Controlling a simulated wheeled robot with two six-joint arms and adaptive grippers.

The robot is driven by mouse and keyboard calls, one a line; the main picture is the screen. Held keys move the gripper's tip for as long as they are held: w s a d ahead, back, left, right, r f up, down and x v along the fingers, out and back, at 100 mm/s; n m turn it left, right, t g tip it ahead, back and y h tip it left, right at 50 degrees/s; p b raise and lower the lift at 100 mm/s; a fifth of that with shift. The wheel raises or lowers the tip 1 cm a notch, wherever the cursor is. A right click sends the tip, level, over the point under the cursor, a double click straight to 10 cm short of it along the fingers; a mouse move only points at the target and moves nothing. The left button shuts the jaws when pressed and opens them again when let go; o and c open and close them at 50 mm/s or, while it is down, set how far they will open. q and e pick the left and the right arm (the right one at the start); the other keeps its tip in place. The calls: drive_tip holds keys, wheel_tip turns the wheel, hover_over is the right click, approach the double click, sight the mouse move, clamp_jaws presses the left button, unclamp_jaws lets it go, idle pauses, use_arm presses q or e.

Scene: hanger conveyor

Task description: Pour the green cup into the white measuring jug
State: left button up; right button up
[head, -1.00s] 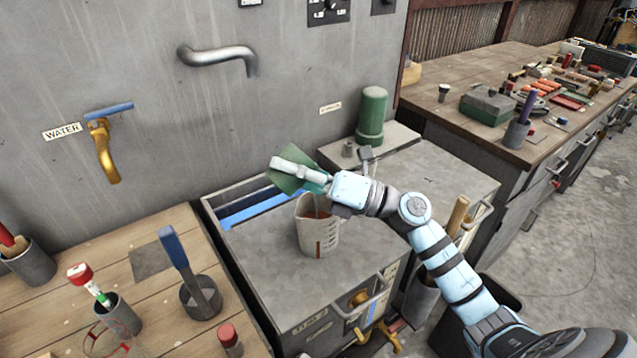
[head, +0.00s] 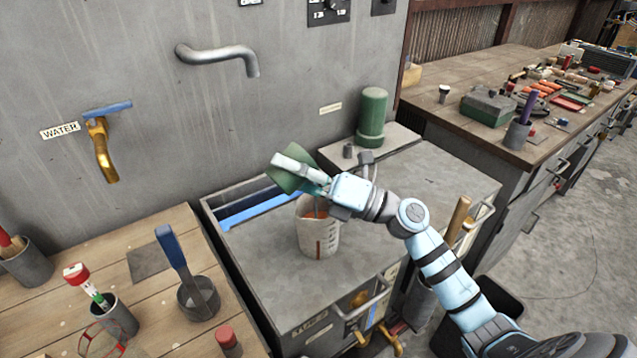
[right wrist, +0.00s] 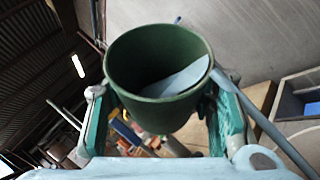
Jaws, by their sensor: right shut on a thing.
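My right gripper (head: 303,172) is shut on the green cup (head: 286,182) and holds it tilted above the bench top. The white measuring jug (head: 318,236) stands upright on the grey metal bench, just below the gripper. Something orange shows inside the jug's mouth, and an orange-brown strip shows on its side. In the right wrist view the cup (right wrist: 150,112) sits between the two fingers with its round mouth in sight. A pale grey-blue patch shows inside it; I cannot tell if that is liquid. My left gripper is not in view.
An open bin with a blue edge (head: 255,208) lies behind the jug. A green cylinder (head: 372,118) stands on a ledge at the back. The wooden table (head: 150,285) at left holds several tool pots. A tap and spout stick out from the wall.

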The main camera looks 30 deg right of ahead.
idle(0.7)
drive_tip(key=shift+f+m+t+b, duration=0.1)
drive_tip(key=shift+m+t+b, duration=0.4)
drive_tip(key=shift+m+b, duration=0.1)
drive_tip(key=shift+d, duration=0.1)
idle(0.3)
drive_tip(key=shift+d+f+m+t+b, duration=0.1)
drive_tip(key=shift+m+t+b, duration=0.4)
drive_tip(key=shift+m, duration=0.3)
idle(0.3)
drive_tip(key=shift+d+f+m+t+h+b, duration=0.1)
drive_tip(key=shift+m+t+h+b, duration=0.2)
drive_tip(key=shift+m+t+b, duration=0.35)
drive_tip(key=shift+m, duration=0.25)
drive_tip(key=shift+d+f+m+t+h+b, duration=0.2)
drive_tip(key=shift+m+t+h+b, duration=0.15)
drive_tip(key=shift+m+t, duration=0.4)
drive_tip(key=shift+w+r, duration=0.1)
